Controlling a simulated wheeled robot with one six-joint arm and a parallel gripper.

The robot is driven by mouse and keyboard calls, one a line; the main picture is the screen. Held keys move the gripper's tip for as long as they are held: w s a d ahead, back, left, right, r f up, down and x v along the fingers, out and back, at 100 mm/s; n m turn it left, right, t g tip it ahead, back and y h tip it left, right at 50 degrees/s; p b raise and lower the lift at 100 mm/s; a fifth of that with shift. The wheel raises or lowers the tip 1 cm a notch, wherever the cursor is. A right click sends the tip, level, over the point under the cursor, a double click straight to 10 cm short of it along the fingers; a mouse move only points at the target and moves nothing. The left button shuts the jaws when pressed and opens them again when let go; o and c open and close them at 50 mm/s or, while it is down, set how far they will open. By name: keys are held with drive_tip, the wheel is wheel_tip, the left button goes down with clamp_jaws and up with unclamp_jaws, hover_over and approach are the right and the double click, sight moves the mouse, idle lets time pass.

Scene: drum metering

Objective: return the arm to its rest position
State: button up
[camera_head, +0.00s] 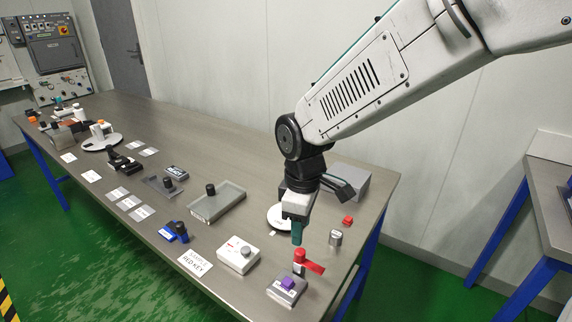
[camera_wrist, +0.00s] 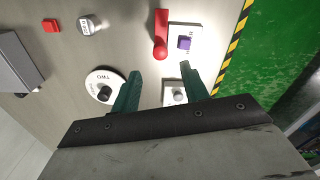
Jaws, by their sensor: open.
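My gripper (camera_head: 297,236) hangs from my arm over the near right part of the steel table (camera_head: 240,170), pointing down. In the wrist view my gripper (camera_wrist: 158,78) shows two green fingers spread apart with nothing between them. A red handle-like piece (camera_head: 299,262) with a flat red tab stands just below the fingertips in the head view. In the wrist view this red piece (camera_wrist: 161,35) lies beyond the fingers, apart from them. The arm reaches in from the upper right, bent at the wrist.
Near the gripper are a purple-button box (camera_head: 287,287), a white knob box (camera_head: 238,255), a white disc (camera_wrist: 103,86) marked TWO, a small metal block (camera_head: 336,238) and a red piece (camera_head: 348,221). A grey box (camera_head: 350,183) stands behind. Several devices line the table's left.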

drive_tip(key=shift+s+d, duration=0.1)
drive_tip(key=shift+s, duration=0.1)
drive_tip(key=s+d+r+m, duration=0.5)
drive_tip(key=s+d+m, duration=0.1)
drive_tip(key=s+d, duration=0.3)
drive_tip(key=s+d+r+m+t, duration=0.1)
drive_tip(key=s+d+r+m, duration=0.5)
drive_tip(key=s+d, duration=0.4)
drive_tip(key=shift+d+r+m, duration=0.2)
drive_tip(key=shift+d+m, duration=0.4)
drive_tip(key=shift+m, duration=0.1)
drive_tip(key=shift+c, duration=0.4)
